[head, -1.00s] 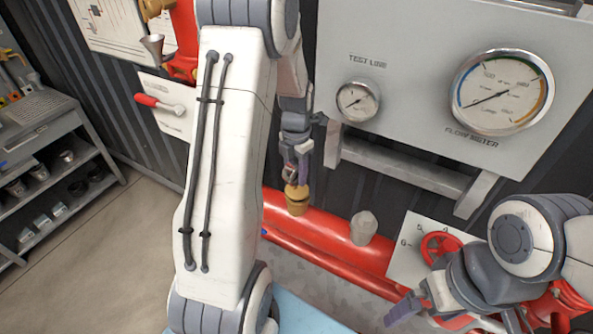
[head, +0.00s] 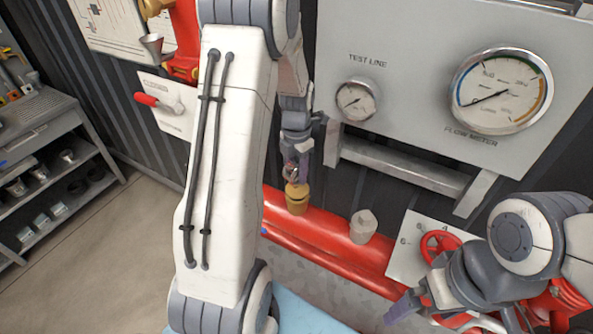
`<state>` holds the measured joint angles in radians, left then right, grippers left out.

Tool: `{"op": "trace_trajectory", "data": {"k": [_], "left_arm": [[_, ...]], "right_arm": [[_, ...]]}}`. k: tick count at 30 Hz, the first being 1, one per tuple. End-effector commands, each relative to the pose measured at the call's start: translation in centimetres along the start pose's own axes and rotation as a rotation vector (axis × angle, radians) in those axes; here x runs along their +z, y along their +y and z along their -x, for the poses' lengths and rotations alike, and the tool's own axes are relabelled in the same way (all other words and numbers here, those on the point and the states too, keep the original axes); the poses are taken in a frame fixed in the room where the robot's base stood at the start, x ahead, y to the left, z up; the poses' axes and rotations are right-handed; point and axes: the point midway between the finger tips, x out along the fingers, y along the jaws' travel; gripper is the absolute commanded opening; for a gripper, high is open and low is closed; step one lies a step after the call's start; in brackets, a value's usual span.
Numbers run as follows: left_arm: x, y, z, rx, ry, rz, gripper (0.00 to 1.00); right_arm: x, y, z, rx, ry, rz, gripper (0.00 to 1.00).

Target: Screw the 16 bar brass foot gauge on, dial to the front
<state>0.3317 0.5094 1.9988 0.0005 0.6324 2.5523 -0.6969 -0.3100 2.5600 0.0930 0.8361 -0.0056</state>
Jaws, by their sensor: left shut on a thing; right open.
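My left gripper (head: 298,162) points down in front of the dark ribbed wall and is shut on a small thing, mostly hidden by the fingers. A little of a round metal rim shows between them. Directly below is a brass fitting (head: 297,200) over the red pipe (head: 335,237). I cannot tell whether the brass is part of the held gauge or a socket on the pipe, nor which way a dial faces. My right gripper (head: 404,306) is open and empty at the lower right, well away from the brass.
A grey hexagonal cap (head: 363,227) stands on the pipe to the right. A panel with a test line gauge (head: 356,101) and a flow meter (head: 502,91) hangs above a grey bracket (head: 405,170). A red handwheel (head: 440,245) is near my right arm. A shelf (head: 55,150) stands left.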

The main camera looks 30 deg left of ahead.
Motion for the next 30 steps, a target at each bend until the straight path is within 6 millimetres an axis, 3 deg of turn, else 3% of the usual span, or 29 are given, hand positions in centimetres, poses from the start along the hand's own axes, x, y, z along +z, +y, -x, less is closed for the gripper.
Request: {"op": "trace_trajectory", "data": {"k": [30], "left_arm": [[0.00,0.00,-0.68,0.000,0.000,0.000,0.00]], "right_arm": [[0.02,0.02,-0.27,0.000,0.000,0.000,1.00]]}}
